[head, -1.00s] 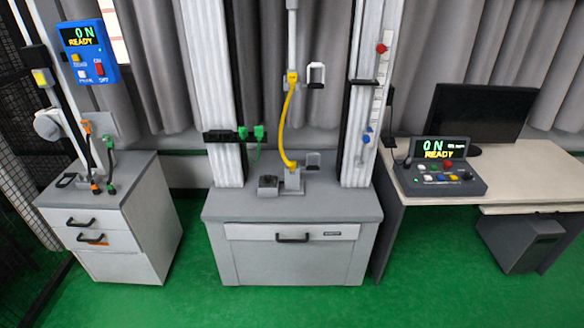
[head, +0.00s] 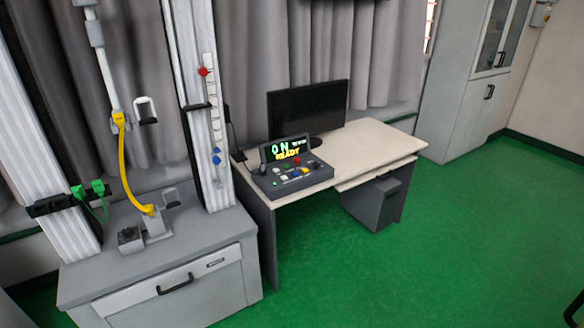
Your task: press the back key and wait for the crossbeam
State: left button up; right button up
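The control box (head: 292,180) sits on the left end of the desk, and its screen (head: 287,149) reads "0 N" and "READY". Several small coloured keys show on its top, including a red and a yellow one; their labels are too small to read, so I cannot tell which is the back key. The drop tower (head: 190,90) stands at the left on its grey cabinet. A rod with a yellow cable (head: 123,170) hangs between its columns. I cannot make out with certainty which part is the crossbeam. Neither gripper is in view.
The desk (head: 375,145) carries a dark monitor (head: 308,108), with a computer case (head: 371,203) beneath. The tower's cabinet (head: 222,285) stands left of the desk. A tall grey cabinet (head: 458,100) is at the back right. Green floor (head: 440,250) is clear at the right.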

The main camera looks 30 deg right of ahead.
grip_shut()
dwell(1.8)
